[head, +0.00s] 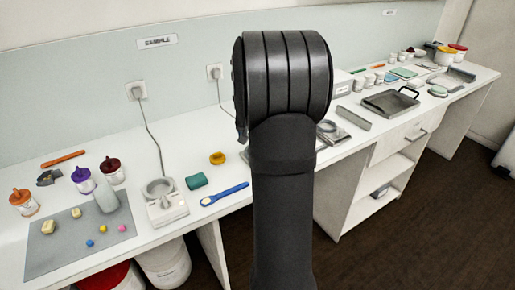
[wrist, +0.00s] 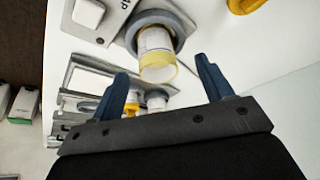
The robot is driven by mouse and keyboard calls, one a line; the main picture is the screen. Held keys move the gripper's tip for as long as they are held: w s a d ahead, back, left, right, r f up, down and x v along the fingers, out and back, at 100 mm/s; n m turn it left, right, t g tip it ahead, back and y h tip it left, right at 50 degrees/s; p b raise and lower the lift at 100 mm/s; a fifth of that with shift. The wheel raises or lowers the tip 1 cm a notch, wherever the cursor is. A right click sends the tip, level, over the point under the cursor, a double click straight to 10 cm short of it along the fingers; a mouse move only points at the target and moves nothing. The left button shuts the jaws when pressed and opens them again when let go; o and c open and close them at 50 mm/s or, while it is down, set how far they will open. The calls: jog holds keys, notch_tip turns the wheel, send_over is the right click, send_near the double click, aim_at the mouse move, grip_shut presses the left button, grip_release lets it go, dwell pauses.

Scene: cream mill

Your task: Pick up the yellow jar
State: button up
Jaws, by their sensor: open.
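A pale jar (wrist: 155,42) with a yellow rim shows in the wrist view, beyond my fingertips and roughly between them. It overlaps a grey ring on a white device (wrist: 112,22); I cannot tell whether it sits in the ring. My gripper (wrist: 162,70) is open, with its two blue fingers apart and nothing between them. The jar looks apart from the fingers. In the head view my arm hides the gripper, and I cannot make out this jar.
A yellow-orange item (head: 217,158) lies on the white bench near a green roll (head: 197,181) and a blue tool (head: 225,194). A ring-topped device (head: 166,202) stands at left. Lidded jars and a grey mat (head: 60,258) fill the left end. Metal trays (head: 390,103) stand right.

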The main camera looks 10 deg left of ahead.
jog(key=shift+x, duration=2.95)
jog(key=shift+w+d+r, duration=0.15)
jog(key=shift+d, duration=0.05)
jog(key=c, duration=1.1)
